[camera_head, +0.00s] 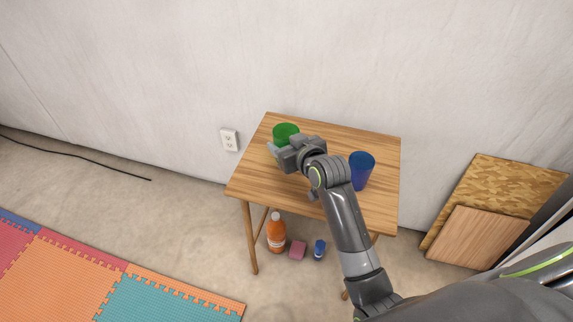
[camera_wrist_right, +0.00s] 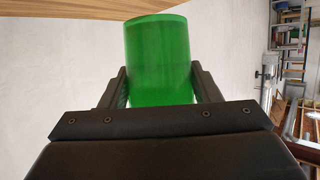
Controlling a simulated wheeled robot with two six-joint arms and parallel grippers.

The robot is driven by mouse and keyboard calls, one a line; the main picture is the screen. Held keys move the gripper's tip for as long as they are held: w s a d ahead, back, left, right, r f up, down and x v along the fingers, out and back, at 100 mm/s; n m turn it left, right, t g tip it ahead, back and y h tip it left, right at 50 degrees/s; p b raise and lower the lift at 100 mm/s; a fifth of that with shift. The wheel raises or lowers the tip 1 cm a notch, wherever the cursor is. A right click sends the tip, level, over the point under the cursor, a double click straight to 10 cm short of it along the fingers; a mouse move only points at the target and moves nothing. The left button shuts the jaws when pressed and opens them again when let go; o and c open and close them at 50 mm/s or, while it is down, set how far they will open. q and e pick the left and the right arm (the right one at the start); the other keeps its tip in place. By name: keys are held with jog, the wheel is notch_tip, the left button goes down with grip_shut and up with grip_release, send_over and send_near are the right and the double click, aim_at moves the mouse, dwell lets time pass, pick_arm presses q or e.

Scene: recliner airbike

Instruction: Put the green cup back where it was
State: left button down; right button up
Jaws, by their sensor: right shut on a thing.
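The green cup (camera_head: 286,131) is at the back left part of the wooden table (camera_head: 260,181) in the head view. My right gripper (camera_head: 277,148) reaches over the table from the right and is shut on the cup. In the right wrist view the green cup (camera_wrist_right: 158,60) sits between the two fingers of the gripper (camera_wrist_right: 160,88). The gripper hides the cup's lower part in the head view, so I cannot tell whether it touches the tabletop. My left gripper is not in view.
A blue cup (camera_head: 362,170) stands on the table to the right of my right arm. An orange bottle (camera_head: 276,232), a pink block (camera_head: 297,250) and a small blue bottle (camera_head: 319,249) are on the floor below. A wall with an outlet (camera_head: 229,140) is behind.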

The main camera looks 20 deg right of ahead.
jog(key=shift+f+b, duration=0.45)
jog(key=shift+f, duration=2.4)
jog(key=shift+f, duration=0.1)
jog(key=o, duration=1)
jog(key=shift+f, duration=0.1)
jog(key=shift+r, duration=0.25)
jog(key=p+v, duration=0.1)
jog(key=v, duration=0.9)
jog(key=shift+s+r, duration=0.1)
jog(key=shift+s, duration=0.15)
jog(key=shift+s+d+r, duration=0.15)
jog(key=shift+s+r, duration=0.1)
jog(key=shift+s, duration=0.4)
